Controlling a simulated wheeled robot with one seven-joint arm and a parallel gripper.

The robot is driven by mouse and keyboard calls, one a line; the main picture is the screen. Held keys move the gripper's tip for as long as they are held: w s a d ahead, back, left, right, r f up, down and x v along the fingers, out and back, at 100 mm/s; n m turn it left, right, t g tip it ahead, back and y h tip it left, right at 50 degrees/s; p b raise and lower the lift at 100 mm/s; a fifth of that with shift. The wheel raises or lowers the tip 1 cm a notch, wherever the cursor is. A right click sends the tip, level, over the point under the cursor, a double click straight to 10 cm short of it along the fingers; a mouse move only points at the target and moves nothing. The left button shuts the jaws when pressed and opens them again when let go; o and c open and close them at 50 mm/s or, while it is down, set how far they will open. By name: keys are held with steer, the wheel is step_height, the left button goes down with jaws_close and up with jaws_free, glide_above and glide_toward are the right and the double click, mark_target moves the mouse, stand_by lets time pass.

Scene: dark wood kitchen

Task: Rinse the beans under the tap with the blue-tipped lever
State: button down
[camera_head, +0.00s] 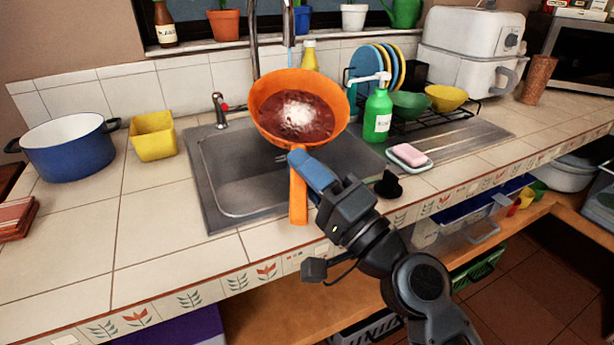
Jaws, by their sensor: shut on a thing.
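An orange pan-shaped strainer (262,92) is held over the sink (225,180), tilted so that its inside faces me. Dark red beans (305,128) lie in it, with a white frothy patch (298,108) in the middle. My gripper (297,160) is shut on the top of the strainer's orange handle (298,200). A thin pale-blue streak (291,28), perhaps water, hangs above the strainer. A small red-tipped lever (225,107) stands at the left; I cannot make out a blue-tipped one.
A blue pot (70,155) and a yellow tub (152,140) stand left of the sink. A green soap bottle (377,115), a pink sponge (410,154) on a dish and a dish rack (455,112) are on the right.

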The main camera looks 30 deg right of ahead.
mark_target(287, 144)
steer(key=shift+w+d+f+b, duration=0.15)
steer(key=shift+w+d+f, duration=0.1)
steer(key=shift+w, duration=0.7)
steer(key=shift+w+d+f+b, duration=0.15)
steer(key=shift+w+d, duration=0.15)
steer(key=shift+w, duration=0.65)
steer(key=shift+w+d+f+b, duration=0.15)
steer(key=shift+w+d, duration=0.1)
steer(key=shift+w, duration=0.7)
steer(key=shift+w+d+f+b, duration=0.15)
steer(key=shift+w+b, duration=0.2)
steer(key=shift+w, duration=0.3)
steer(key=shift+w+d+f+b, duration=0.1)
steer(key=shift+w+d+b, duration=0.15)
steer(key=shift+w, duration=0.4)
steer(key=shift+w+d+f+b, duration=0.15)
steer(key=shift+w+b, duration=0.25)
steer(key=shift+w, duration=0.25)
steer(key=shift+d, duration=0.1)
steer(key=shift+s+d, duration=0.15)
steer(key=shift+d, duration=0.3)
steer(key=shift+a, duration=0.15)
steer(key=shift+a+b, duration=0.35)
steer(key=shift+a, duration=0.15)
steer(key=shift+d, duration=0.2)
